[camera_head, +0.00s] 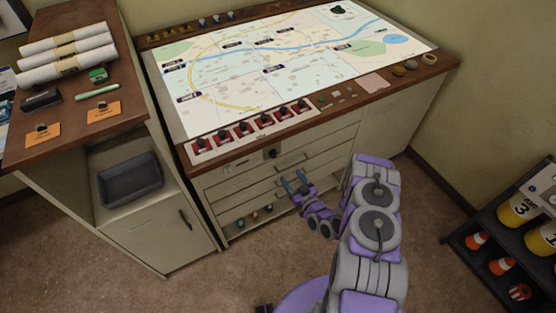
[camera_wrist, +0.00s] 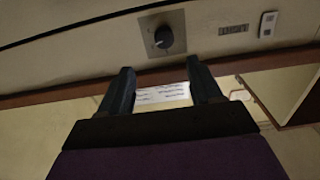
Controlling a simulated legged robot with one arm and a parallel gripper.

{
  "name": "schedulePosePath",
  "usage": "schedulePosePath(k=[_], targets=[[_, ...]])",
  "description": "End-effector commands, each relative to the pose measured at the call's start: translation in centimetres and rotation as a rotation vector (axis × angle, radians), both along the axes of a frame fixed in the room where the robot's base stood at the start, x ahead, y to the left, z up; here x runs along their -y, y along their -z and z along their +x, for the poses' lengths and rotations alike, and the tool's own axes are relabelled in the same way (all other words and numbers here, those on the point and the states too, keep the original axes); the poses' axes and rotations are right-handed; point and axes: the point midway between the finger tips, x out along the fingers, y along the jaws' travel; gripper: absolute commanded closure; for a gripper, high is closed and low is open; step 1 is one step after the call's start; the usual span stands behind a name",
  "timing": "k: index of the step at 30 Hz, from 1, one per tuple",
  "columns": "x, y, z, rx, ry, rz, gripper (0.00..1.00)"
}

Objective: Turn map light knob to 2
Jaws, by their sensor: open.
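The map light knob (camera_head: 272,154) is a dark round knob on a square plate on the cabinet front, below the map table's edge. In the wrist view the knob (camera_wrist: 163,37) is at the upper middle, on a grey plate, with a pointer-like grip; its number marks are too small to read. My gripper (camera_head: 294,181) is open and empty, below and slightly right of the knob in the head view. In the wrist view its two fingers (camera_wrist: 160,80) reach toward the knob without touching it.
Drawers with handles (camera_head: 291,160) lie beside and below the knob. The map table (camera_head: 190,118) carries a row of red switch boxes (camera_head: 250,128) along its front edge. A wooden side cabinet (camera_head: 150,228) stands at left. A label (camera_wrist: 233,30) and a white switch (camera_wrist: 267,24) show right of the knob.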

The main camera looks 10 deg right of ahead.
Motion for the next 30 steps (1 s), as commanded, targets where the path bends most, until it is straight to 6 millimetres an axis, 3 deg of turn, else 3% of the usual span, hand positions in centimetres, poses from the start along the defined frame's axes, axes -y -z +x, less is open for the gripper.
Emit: schedulePosePath(k=[6,18,30], targets=[[-1.7,0.0,3.5,0.002,-0.006,-0.003,0.36],[-3.1,0.1,9.7,0.003,-0.002,0.002,0.36],[-3.7,-0.1,11.1,0.000,-0.001,0.000,0.36]])
